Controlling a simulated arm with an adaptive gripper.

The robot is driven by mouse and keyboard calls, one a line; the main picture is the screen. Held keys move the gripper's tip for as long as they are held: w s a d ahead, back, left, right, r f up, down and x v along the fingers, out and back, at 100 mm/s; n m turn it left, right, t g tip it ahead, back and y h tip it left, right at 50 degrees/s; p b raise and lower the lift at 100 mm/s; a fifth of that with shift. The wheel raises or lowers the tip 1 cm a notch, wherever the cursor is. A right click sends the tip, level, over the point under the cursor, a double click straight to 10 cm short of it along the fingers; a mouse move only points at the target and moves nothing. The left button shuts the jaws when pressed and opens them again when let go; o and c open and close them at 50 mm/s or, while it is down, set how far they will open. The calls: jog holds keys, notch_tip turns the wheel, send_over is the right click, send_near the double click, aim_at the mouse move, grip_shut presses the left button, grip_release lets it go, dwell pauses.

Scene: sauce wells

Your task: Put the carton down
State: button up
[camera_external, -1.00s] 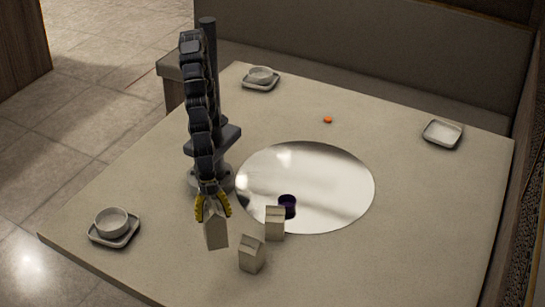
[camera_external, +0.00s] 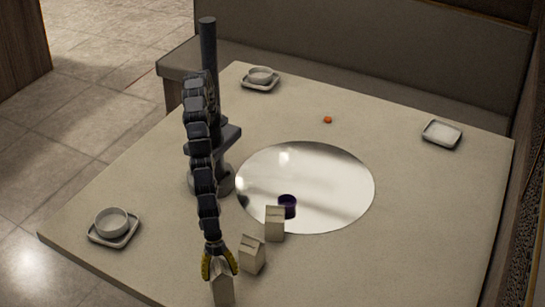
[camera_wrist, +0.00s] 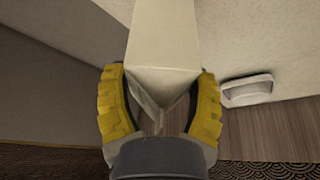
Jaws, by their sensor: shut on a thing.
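My gripper (camera_external: 219,265) has yellow fingers and is shut on a beige carton (camera_external: 223,290), near the table's front edge. The carton hangs below the fingers; whether its base touches the table is not clear. In the wrist view the carton (camera_wrist: 165,45) sits between both yellow fingers of my gripper (camera_wrist: 160,100). A second carton (camera_external: 251,256) stands just right of the held one. A third carton (camera_external: 275,224) stands farther back, by the rim of the round mirror-like disc (camera_external: 335,180).
A dark purple cup (camera_external: 288,206) stands on the disc behind the third carton. A bowl on a tray (camera_external: 112,225) is at left, another (camera_external: 261,78) at the back. An empty-looking tray (camera_external: 442,134) is at right. A small orange thing (camera_external: 327,119) lies behind the disc. The table's right front is clear.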

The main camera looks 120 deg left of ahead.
notch_tip(320, 180, down, 3)
dwell(0.3)
jog(key=o, duration=1.1)
jog(key=shift+f, duration=0.1)
jog(key=v, duration=1.2)
